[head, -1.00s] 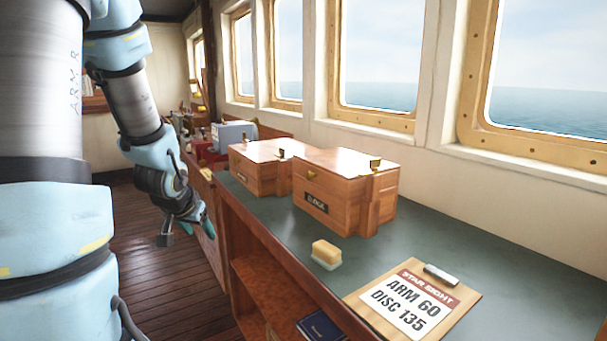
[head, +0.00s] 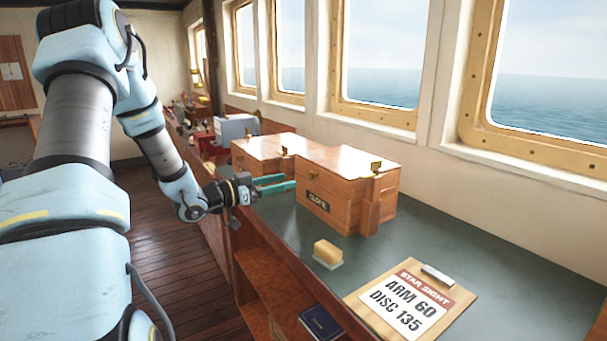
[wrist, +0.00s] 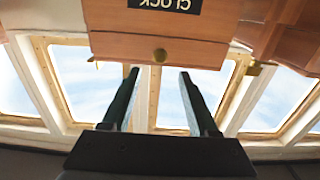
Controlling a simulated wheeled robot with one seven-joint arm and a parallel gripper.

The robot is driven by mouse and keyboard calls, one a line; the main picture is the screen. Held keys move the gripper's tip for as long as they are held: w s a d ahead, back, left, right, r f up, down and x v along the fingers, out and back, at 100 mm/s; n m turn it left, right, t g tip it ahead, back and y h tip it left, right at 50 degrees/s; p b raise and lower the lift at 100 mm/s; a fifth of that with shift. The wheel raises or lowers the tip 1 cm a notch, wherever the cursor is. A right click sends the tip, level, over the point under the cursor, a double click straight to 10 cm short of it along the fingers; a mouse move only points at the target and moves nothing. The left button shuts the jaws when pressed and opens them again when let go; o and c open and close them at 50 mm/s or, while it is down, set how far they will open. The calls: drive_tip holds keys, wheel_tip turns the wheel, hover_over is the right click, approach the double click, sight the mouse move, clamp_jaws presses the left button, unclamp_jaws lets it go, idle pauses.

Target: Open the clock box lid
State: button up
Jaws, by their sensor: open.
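The clock box (head: 345,195) is the nearer of two wooden boxes on the counter, with a dark label and a small brass knob (head: 313,175) on its front. Its lid (head: 345,160) is shut. In the wrist view the clock box (wrist: 120,20) appears upside down, its label reading CLOCK, with the knob (wrist: 160,55) between the lines of my fingers. My gripper (head: 294,183) is open and empty, its teal fingers pointing at the left part of the box front. The gripper also shows in the wrist view (wrist: 158,72). I cannot tell whether the fingertips touch the box.
A second wooden box (head: 262,150) stands close beyond the clock box. A sponge (head: 327,254) and a clipboard (head: 410,300) lie on the green counter (head: 490,235) nearer to me. A grey device (head: 236,128) is farther back. Windows line the right wall.

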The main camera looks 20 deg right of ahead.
sight(309, 175)
drive_tip(key=p+x, duration=0.2)
drive_tip(key=x, duration=0.5)
drive_tip(key=shift+c, duration=0.4)
clamp_jaws()
idle(0.9)
